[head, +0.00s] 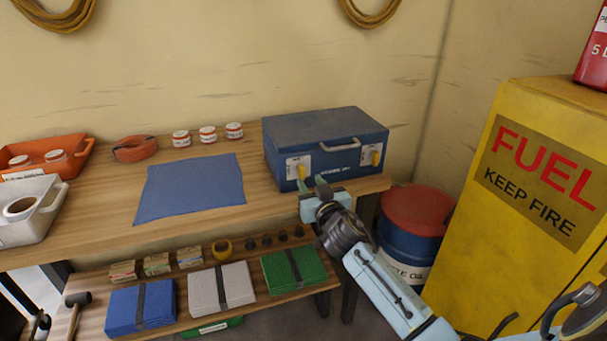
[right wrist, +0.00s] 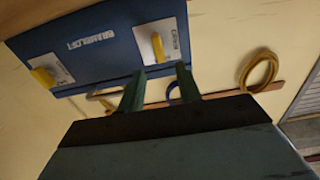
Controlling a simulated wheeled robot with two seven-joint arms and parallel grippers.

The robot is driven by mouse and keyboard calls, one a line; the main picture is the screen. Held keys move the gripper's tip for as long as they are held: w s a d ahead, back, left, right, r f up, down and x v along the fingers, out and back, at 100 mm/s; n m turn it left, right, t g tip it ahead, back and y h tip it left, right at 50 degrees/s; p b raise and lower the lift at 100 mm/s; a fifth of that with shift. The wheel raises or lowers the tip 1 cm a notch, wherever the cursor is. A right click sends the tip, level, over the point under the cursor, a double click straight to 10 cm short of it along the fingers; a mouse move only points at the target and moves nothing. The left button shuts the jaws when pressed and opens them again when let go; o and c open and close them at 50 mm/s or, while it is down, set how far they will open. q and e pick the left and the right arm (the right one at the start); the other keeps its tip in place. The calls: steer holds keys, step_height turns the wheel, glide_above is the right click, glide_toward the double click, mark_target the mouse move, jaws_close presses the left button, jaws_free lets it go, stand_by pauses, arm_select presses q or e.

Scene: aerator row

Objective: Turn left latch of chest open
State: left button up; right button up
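A blue chest (head: 326,150) with a grey lid and a handle stands shut at the right end of the workbench. Its front carries two yellow latches on pale plates: the left latch (head: 300,171) and the right latch (head: 375,157). Both look roughly upright in the head view. The right wrist view is turned over, so the left latch (right wrist: 157,47) shows at right there and the right latch (right wrist: 43,77) at left. My right gripper (head: 312,184) is open and empty, just in front of the left latch. Its fingertips (right wrist: 161,72) are apart, with the latch beyond their gap.
A blue cloth (head: 190,190) lies on the workbench (head: 100,215), left of the chest. Several small jars stand behind it. A lower shelf holds folded cloths. A red-lidded drum (head: 415,210) and a yellow fuel cabinet (head: 470,240) stand to the right.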

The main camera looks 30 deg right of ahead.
mark_target(303, 171)
steer(key=shift+b+x, duration=0.35)
steer(key=shift+x, duration=2.8)
jaws_close()
